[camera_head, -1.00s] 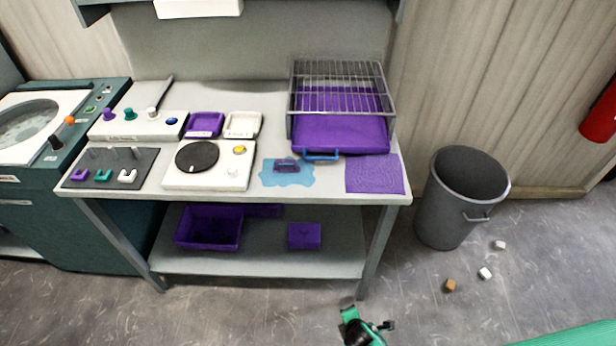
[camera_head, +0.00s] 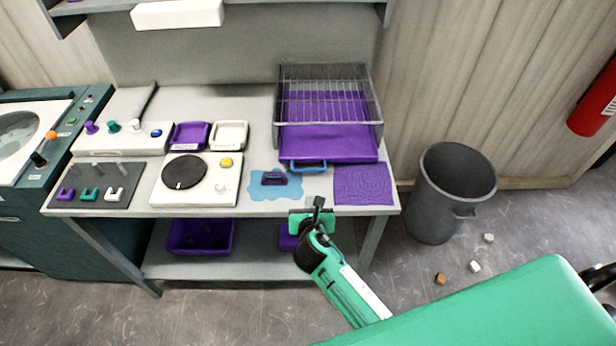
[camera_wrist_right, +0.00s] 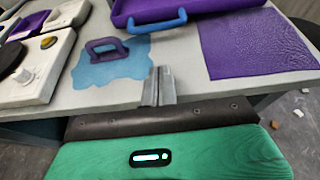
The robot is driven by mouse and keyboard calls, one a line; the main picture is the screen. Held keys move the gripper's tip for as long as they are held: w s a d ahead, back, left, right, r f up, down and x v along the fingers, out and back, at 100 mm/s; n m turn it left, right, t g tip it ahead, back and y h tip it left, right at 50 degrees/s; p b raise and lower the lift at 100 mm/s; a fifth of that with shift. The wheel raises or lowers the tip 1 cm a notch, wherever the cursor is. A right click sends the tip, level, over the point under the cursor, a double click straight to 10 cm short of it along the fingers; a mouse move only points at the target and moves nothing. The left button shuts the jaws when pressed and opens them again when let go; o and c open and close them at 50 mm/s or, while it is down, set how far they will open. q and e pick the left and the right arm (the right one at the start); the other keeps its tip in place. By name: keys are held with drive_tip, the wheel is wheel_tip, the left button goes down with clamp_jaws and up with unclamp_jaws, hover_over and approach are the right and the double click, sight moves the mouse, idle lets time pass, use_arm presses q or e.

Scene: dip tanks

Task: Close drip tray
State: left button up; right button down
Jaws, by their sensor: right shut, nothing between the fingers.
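The purple drip tray (camera_head: 330,143) sits under a wire rack (camera_head: 325,95) at the back right of the bench. Its front part sticks out toward me, with a blue handle (camera_head: 303,167) on the front edge. The tray and its blue handle (camera_wrist_right: 155,20) also show at the top of the right wrist view. My right gripper (camera_head: 318,203) is at the bench's front edge, in front of the handle and apart from it. Its fingers (camera_wrist_right: 158,85) are shut with nothing between them. My left gripper is not in view.
A blue puddle with a purple-handled tool (camera_head: 274,178) lies left of the gripper, and a purple mat (camera_head: 363,184) lies right. A white dial unit (camera_head: 196,180) stands farther left. A grey bin (camera_head: 450,190) stands on the floor at right, near several small blocks.

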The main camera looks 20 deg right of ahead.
sight(309, 155)
drive_tip(key=p+x, duration=0.1)
drive_tip(key=x, duration=0.5)
drive_tip(key=shift+w, duration=0.15)
drive_tip(key=shift+w+d+r+p, duration=0.15)
drive_tip(key=shift+w+p, duration=0.1)
drive_tip(key=shift+w, duration=0.35)
drive_tip(key=shift+w+d+r+p, duration=0.15)
drive_tip(key=shift+w+p, duration=0.1)
drive_tip(key=shift+w, duration=0.35)
drive_tip(key=shift+w+d, duration=0.2)
drive_tip(key=shift+w, duration=0.45)
drive_tip(key=w, duration=0.2)
drive_tip(key=w+d, duration=0.1)
drive_tip(key=w, duration=0.2)
drive_tip(key=w+d, duration=0.1)
drive_tip(key=w, duration=0.2)
drive_tip(key=shift+w+d+f+b, duration=0.15)
drive_tip(key=shift+w+d+b, duration=0.1)
drive_tip(key=shift+b, duration=0.05)
drive_tip(key=shift+w+d, duration=0.1)
drive_tip(key=shift+w, duration=0.25)
drive_tip(key=shift+r, duration=0.35)
drive_tip(key=shift+d, duration=0.1)
